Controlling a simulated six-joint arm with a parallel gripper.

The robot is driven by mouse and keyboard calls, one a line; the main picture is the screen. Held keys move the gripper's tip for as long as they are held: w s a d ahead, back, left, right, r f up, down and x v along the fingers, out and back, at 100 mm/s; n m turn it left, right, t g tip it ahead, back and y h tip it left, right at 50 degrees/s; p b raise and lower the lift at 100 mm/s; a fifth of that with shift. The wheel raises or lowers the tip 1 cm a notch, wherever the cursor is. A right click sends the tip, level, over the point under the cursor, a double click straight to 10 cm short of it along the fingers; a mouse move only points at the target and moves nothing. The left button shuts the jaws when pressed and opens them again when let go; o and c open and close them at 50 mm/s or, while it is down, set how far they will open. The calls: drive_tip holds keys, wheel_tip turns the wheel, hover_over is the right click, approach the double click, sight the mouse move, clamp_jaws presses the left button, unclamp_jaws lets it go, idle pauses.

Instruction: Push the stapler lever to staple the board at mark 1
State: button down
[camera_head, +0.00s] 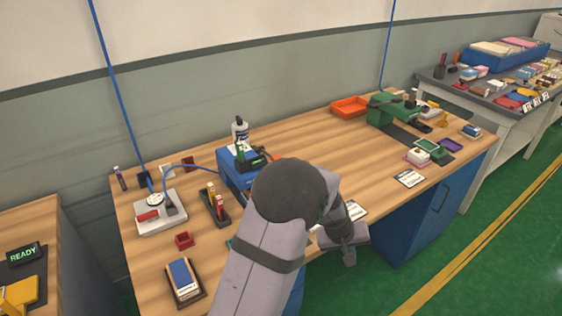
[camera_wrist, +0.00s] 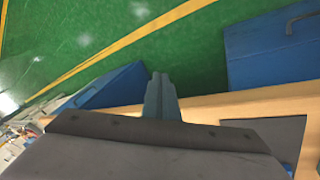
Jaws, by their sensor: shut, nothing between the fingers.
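A green bench tool (camera_head: 388,106), shaped like a large stapler, stands at the back right of the wooden workbench. A dark flat plate (camera_head: 402,136) extends in front of it. I cannot make out its lever, a board under it or a mark 1. My gripper (camera_head: 350,258) hangs at the front edge of the bench, well in front of the green tool and apart from it. In the wrist view my gripper's fingers (camera_wrist: 161,88) are together and empty, over the bench edge and green floor. The green tool is not recognisable in the wrist view.
My arm hides part of the bench's middle. A blue box (camera_head: 233,170) with a green and black device stands behind it, beside a white bottle (camera_head: 240,130). An orange tray (camera_head: 350,107) is at the back. Small boxes (camera_head: 418,157) lie right. Bare wood lies between.

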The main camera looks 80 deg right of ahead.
drive_tip(key=d+r+n+t+h, duration=0.1)
drive_tip(key=d+r+h, duration=0.25)
drive_tip(key=d, duration=0.45)
drive_tip(key=d+r+n+h, duration=0.2)
drive_tip(key=d+r+h, duration=0.15)
drive_tip(key=d, duration=0.35)
drive_tip(key=w+d+r+n+t+h, duration=0.2)
drive_tip(key=w+d+r+t, duration=0.15)
drive_tip(key=d+r, duration=0.3)
drive_tip(key=w+a+r+n+t+y, duration=0.1)
drive_tip(key=w+a+r+t, duration=0.1)
drive_tip(key=w, duration=0.6)
drive_tip(key=w+a+r+t+y, duration=0.1)
drive_tip(key=w+a+r+t, duration=0.1)
drive_tip(key=w+r+t, duration=0.3)
drive_tip(key=w+t, duration=0.1)
drive_tip(key=w, duration=0.1)
drive_tip(key=shift+w+a+r+n+t+y, duration=0.25)
drive_tip(key=shift+w+a+n+t+y, duration=0.05)
drive_tip(key=shift+w+a+n+t, duration=0.1)
drive_tip(key=shift+s, duration=0.1)
